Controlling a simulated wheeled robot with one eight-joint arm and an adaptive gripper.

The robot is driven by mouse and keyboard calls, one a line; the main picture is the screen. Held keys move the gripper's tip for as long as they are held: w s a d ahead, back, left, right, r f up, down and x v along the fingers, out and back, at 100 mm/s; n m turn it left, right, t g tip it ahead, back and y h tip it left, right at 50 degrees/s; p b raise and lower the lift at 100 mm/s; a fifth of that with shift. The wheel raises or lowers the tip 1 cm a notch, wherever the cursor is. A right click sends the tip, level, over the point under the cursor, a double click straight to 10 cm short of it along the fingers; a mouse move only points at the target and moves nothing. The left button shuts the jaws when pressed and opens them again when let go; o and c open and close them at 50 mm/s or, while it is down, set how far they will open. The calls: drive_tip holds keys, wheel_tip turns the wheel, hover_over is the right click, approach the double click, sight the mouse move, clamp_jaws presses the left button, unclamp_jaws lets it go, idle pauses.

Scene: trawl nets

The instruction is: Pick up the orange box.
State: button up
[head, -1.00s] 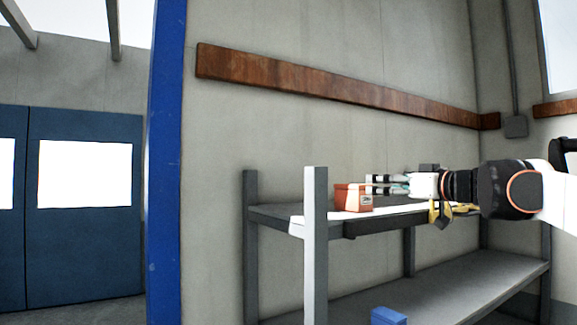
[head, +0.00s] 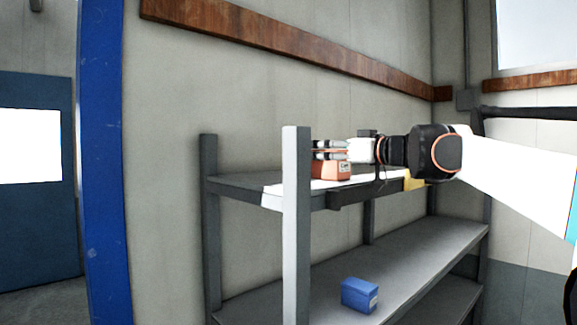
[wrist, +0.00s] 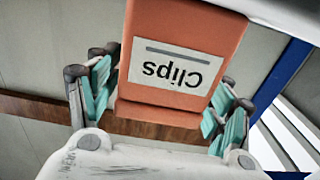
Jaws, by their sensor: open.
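In the wrist view the orange box (wrist: 185,65) fills the middle, with a white label reading "Clips" upside down. My gripper (head: 325,149) is at the box on the top shelf. In the wrist view my gripper (wrist: 162,100) is open, with teal-padded fingers on the left and right sides of the box. A gap shows beside the left finger; I cannot tell whether the right finger touches.
The grey shelf unit (head: 245,190) has an upright post (head: 296,225) close to the box. A yellow item (head: 414,183) lies on the top shelf under my arm. A blue box (head: 359,295) is on the lower shelf. A blue column (head: 100,160) stands at the left.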

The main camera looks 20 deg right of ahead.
drive_tip(key=shift+d, duration=0.15)
drive_tip(key=shift+c, duration=0.5)
drive_tip(key=c, duration=1.2)
wheel_tip(320, 180, up, 20)
drive_tip(key=shift+f, duration=0.1)
